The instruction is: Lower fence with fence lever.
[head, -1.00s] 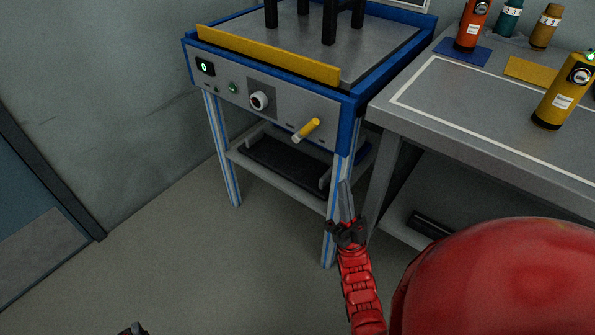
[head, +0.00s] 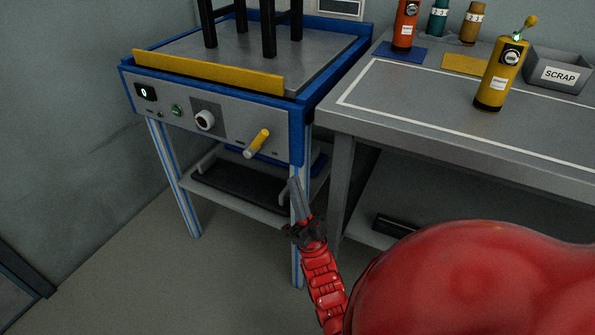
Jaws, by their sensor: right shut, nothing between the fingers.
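The yellow fence (head: 205,73) is a raised strip along the front edge of the blue-framed test bench (head: 306,118). The fence lever (head: 258,143), with a yellow grip and a pale end, sits on the bench's grey front panel, right of a round white knob (head: 205,120). The lever slants, its yellow end up and to the right. My right gripper (head: 295,186) is shut and empty, in front of the bench's front right leg, below and right of the lever and apart from it. My left gripper is out of view.
Black chair legs (head: 269,30) stand on the bench top. A grey table (head: 420,105) at right carries a yellow bottle (head: 498,75), an orange bottle (head: 405,25) and a scrap bin (head: 560,72). Open floor (head: 150,260) lies at the lower left.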

